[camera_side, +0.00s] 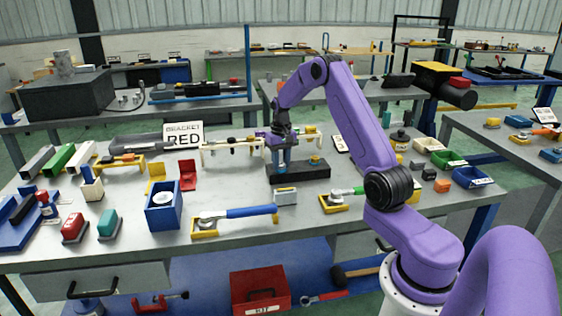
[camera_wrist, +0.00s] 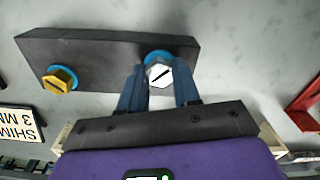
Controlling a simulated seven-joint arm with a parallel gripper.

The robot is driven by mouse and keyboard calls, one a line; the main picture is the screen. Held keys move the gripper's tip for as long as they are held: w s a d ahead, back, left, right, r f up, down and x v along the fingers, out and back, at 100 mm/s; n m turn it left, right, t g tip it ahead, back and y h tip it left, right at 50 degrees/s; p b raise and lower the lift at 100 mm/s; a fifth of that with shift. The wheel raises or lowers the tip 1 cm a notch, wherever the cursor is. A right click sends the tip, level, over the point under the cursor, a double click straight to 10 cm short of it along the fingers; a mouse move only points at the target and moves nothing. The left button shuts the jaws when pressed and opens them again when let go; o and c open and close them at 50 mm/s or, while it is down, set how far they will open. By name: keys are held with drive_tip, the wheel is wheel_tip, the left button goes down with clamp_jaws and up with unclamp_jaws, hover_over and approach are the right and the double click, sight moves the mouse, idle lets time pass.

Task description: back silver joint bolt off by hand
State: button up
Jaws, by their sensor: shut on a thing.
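The dark joint block (camera_side: 312,172) lies on the grey bench in the side view and fills the upper left of the wrist view (camera_wrist: 100,50). The silver bolt (camera_wrist: 160,74), with a black line across its head, stands at one end of the block over a blue washer (camera_wrist: 158,56). My gripper (camera_wrist: 160,84) is shut on the silver bolt, a blue finger on each side of the head. In the side view, my gripper (camera_side: 281,160) points down at the block's left end and hides the bolt. A yellow bolt (camera_wrist: 59,82) with a blue washer sits at the other end.
A red bracket (camera_side: 188,178) stands to the left.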

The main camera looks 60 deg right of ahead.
drive_tip(key=n, duration=0.4)
drive_tip(key=shift+s+f+n, duration=0.15)
drive_tip(key=shift+f+n, duration=0.05)
drive_tip(key=shift+n, duration=0.1)
drive_tip(key=n, duration=0.4)
drive_tip(key=shift+n, duration=0.3)
drive_tip(key=n, duration=0.4)
drive_tip(key=shift+n, duration=0.3)
drive_tip(key=n, duration=0.4)
drive_tip(key=shift+n, duration=0.4)
drive_tip(key=shift+d, duration=0.1)
drive_tip(key=o, duration=0.9)
drive_tip(key=shift+o, duration=0.8)
drive_tip(key=shift+r, duration=0.1)
